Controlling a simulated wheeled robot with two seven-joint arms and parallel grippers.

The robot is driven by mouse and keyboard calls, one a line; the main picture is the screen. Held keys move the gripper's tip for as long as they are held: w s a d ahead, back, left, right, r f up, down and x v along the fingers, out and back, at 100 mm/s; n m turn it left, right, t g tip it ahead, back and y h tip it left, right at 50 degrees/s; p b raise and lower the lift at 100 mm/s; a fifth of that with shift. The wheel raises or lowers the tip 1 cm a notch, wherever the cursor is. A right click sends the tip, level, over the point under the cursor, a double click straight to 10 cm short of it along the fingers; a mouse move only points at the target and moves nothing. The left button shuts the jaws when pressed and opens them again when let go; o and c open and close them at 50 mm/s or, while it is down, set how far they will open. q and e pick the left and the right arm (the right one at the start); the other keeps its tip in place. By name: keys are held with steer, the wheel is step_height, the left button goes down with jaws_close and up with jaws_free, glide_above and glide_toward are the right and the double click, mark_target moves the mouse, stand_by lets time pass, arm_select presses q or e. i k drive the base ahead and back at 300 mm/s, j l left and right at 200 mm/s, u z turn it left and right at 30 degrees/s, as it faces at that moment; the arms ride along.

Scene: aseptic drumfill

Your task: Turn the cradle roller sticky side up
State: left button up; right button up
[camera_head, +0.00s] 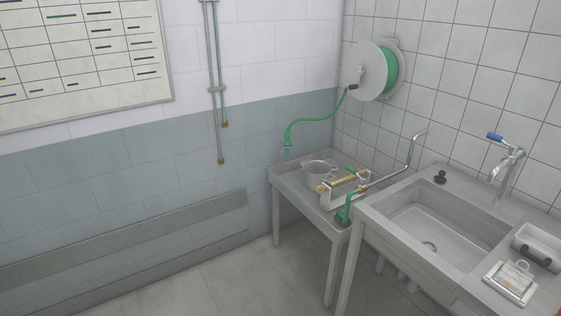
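A tan roller-like bar (343,182) lies across a pale cradle-like holder (332,200) on the small grey side table (285,174). It looks like the cradle roller, but it is small and I cannot tell which side is sticky. Green parts show beside it, and a green upright piece (347,208) stands at the table's front right corner. Neither of my grippers is in view.
A metal pot (318,174) stands behind the roller. A green hose (310,120) hangs from a wall reel (377,72). The left floor is clear.

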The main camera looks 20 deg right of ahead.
mark_target(335, 183)
steer(key=i+z, duration=0.15)
steer(key=i, duration=0.45)
steer(key=i+j+z, duration=0.1)
steer(key=i, duration=0.45)
steer(key=i+j+z, duration=0.15)
steer(key=i, duration=0.45)
steer(key=j, duration=0.1)
